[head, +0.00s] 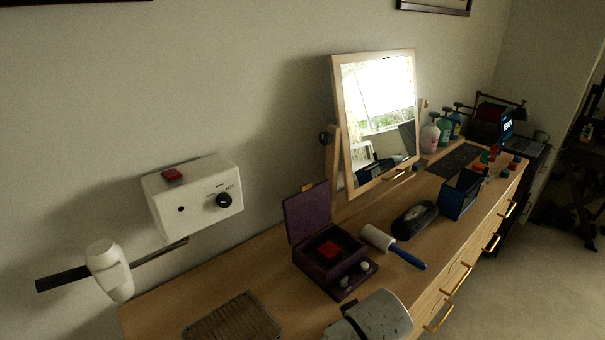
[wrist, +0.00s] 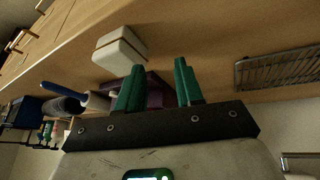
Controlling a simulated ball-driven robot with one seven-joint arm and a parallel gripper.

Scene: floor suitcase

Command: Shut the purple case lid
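The purple case (head: 322,268) sits on the wooden dresser, with a red item (head: 328,249) inside and a front tray holding small pale pieces. Its purple lid (head: 308,214) stands upright at the back, open, with a gold clasp at its top edge. My gripper (wrist: 159,64) shows green fingers spread apart with nothing held between them. In the wrist view the purple case (wrist: 157,92) shows behind the fingers, partly hidden by them and the dark finger mount; I cannot tell the gap.
A lint roller (head: 377,238), a dark rounded case (head: 415,219) and the tilting mirror (head: 375,120) stand right of the case. A white boxy object (wrist: 120,48) shows in the wrist view. Some dresser top left of the case is bare.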

